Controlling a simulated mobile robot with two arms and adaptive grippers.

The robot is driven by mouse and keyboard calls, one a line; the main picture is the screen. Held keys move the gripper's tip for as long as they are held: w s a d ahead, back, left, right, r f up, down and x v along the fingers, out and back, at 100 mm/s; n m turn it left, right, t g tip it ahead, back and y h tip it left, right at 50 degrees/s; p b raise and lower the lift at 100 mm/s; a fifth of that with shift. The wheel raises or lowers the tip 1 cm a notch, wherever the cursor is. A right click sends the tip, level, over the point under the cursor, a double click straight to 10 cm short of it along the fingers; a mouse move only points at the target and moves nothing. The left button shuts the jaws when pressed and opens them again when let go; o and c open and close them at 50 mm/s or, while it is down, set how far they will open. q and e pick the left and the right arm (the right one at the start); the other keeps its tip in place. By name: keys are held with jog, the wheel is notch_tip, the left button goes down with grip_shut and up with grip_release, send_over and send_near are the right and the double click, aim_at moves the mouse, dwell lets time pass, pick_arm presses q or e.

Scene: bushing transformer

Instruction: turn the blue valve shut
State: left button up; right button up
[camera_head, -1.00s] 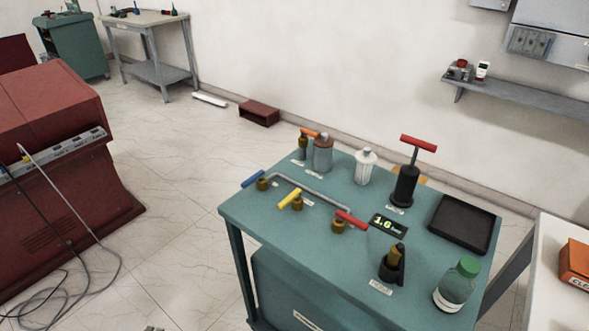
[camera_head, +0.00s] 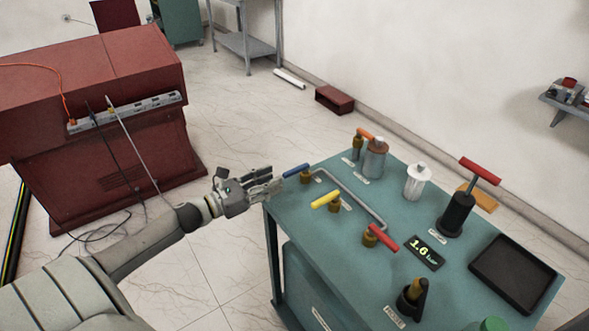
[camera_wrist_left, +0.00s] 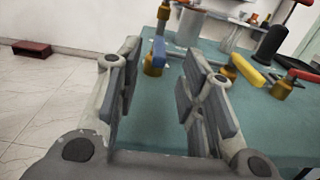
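The blue valve handle (camera_head: 296,171) sits on a brass body at the left edge of the teal bench (camera_head: 405,195). My left gripper (camera_head: 276,179) is just left of the handle, fingers pointing at it. In the left wrist view, the gripper (camera_wrist_left: 163,62) is open with nothing in it. The blue handle (camera_wrist_left: 159,49) shows beyond and between its fingers, lying roughly along the viewing direction. No clear contact shows. My right gripper is in neither current view.
Yellow (camera_head: 325,200) and red (camera_head: 384,237) valve handles stand close by on the grey pipe (camera_head: 352,200). Behind are an orange-handled valve (camera_head: 365,134), a canister (camera_head: 376,160), a white-capped jar (camera_head: 416,182) and a red-handled pump (camera_head: 457,214). A display (camera_head: 425,252) reads 1.6 bar.

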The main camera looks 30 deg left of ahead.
aim_at(292, 170)
pick_arm(q)
jog(key=p+x, duration=0.1)
jog(key=x, duration=0.6)
jog(key=shift+w+d, duration=0.1)
jog(key=shift+w, duration=0.2)
jog(key=shift+c, duration=0.4)
grip_shut()
